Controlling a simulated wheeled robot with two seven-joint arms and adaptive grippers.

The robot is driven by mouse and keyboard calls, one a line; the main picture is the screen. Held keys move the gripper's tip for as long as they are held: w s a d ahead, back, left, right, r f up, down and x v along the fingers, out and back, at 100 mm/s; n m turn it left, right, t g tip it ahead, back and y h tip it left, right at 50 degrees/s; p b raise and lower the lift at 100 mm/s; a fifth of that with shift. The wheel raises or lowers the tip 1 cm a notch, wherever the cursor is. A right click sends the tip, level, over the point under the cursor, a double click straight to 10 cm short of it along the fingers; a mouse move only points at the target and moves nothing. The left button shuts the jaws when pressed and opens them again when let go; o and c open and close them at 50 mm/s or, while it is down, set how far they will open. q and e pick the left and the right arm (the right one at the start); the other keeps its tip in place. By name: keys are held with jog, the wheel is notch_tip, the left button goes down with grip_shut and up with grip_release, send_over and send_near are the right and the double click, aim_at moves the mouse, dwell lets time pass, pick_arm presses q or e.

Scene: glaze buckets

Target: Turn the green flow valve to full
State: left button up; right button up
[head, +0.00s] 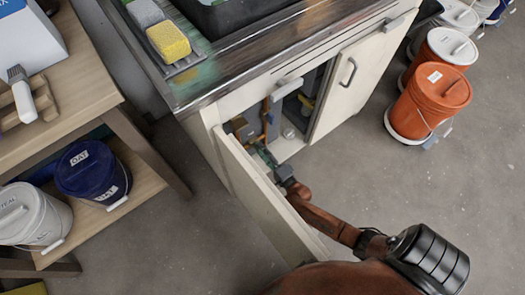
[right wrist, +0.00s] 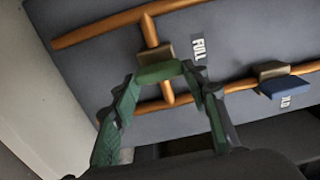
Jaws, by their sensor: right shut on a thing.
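The green flow valve (right wrist: 158,73) is on a short copper pipe between two longer pipes, on the grey panel inside the cabinet. Its green handle lies roughly across the short pipe, with a brass-coloured body just above it. A "FULL" label (right wrist: 198,48) is on the panel to the right of and above the handle. My right gripper (right wrist: 160,80) is shut on the handle, one finger at each end. In the head view my right gripper (head: 266,158) reaches into the open cabinet, and the valve is hard to make out there. My left gripper is not in view.
The open left cabinet door (head: 262,195) stands close alongside my right arm. The right cabinet door (head: 350,80) is on the other side of the opening. A blue valve (right wrist: 287,87) sits right of the green one. Orange buckets (head: 432,100) stand on the floor at right.

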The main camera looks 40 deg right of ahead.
jog(key=shift+s+f, duration=0.1)
jog(key=shift+c, duration=0.2)
jog(key=o, duration=1.2)
jog(key=shift+c, duration=0.2)
jog(key=s, duration=1.2)
jog(key=shift+a, duration=0.35)
